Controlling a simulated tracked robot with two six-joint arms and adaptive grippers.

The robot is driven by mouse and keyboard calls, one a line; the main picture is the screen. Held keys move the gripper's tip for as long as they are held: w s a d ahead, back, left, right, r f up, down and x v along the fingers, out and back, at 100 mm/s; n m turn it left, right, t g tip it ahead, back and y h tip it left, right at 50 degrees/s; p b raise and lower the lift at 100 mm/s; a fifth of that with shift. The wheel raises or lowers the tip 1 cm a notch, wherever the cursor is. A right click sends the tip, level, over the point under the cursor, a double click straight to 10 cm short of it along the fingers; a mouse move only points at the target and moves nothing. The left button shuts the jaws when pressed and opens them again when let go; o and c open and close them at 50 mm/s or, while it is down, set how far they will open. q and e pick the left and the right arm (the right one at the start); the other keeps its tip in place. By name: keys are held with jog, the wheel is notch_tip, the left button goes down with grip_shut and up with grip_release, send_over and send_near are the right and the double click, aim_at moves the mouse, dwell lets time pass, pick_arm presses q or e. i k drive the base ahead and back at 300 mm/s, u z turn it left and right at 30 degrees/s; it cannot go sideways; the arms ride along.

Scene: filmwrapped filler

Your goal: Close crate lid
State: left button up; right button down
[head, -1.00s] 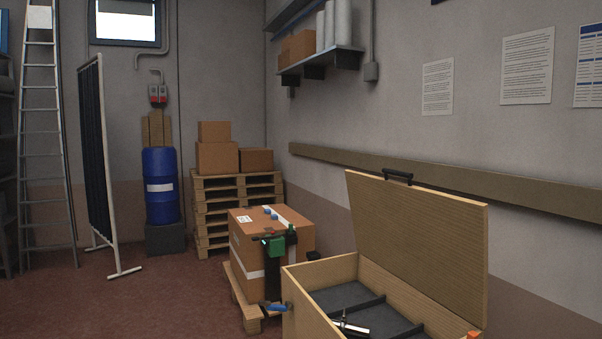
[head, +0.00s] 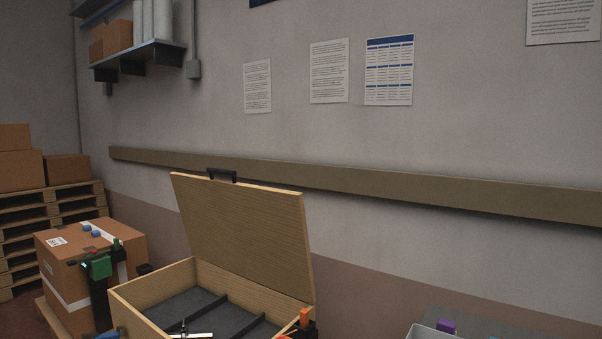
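The wooden crate (head: 150,287) stands at the bottom centre of the head view, with its near part cut off by the lower edge. Its lid (head: 245,235) is open, raised at the back and tilted, with a black handle (head: 221,175) on its top edge. Inside is a dark grey lined floor (head: 185,305) with black dividers. A small white and black item (head: 190,335) shows in the crate at the picture's edge.
An orange item (head: 305,316) is at the crate's right corner. A grey bin (head: 425,332) shows lower right. A wall rail (head: 400,190) runs behind the lid.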

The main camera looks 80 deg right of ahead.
aim_at(258, 235)
jog(key=u, duration=1.05)
jog(key=i, duration=0.15)
jog(key=z, duration=3.25)
jog(key=i, duration=1)
jog(key=u, duration=0.3)
